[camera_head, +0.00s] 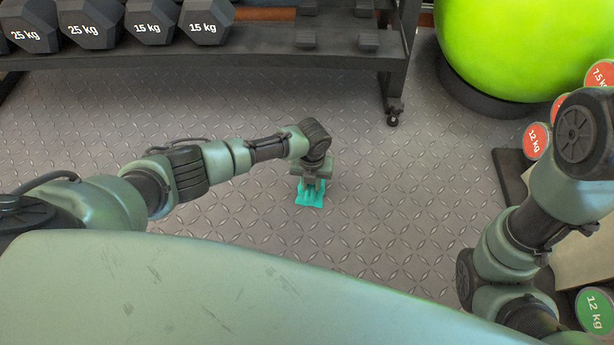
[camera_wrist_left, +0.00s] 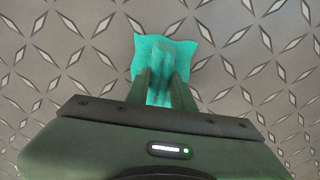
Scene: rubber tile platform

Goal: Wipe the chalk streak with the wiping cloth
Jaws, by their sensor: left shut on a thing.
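The wiping cloth (camera_head: 310,193) is teal and shows in the head view near the middle, at the patterned grey floor. My left gripper (camera_head: 312,184) points down and is shut on the cloth. In the left wrist view the cloth (camera_wrist_left: 163,58) is bunched between the two fingers of my left gripper (camera_wrist_left: 162,88) and spreads out past their tips. Whether the cloth touches the floor I cannot tell for certain. No chalk streak can be made out in either view. My right arm shows at the right of the head view, but its gripper is out of view.
A rack (camera_head: 270,60) with black dumbbells (camera_head: 150,22) stands at the back. A lime green ball (camera_head: 520,45) rests in a black ring base (camera_head: 485,95) at the back right. Dumbbells with red ends (camera_head: 537,140) stand at the right. The floor (camera_head: 400,180) around the cloth is clear.

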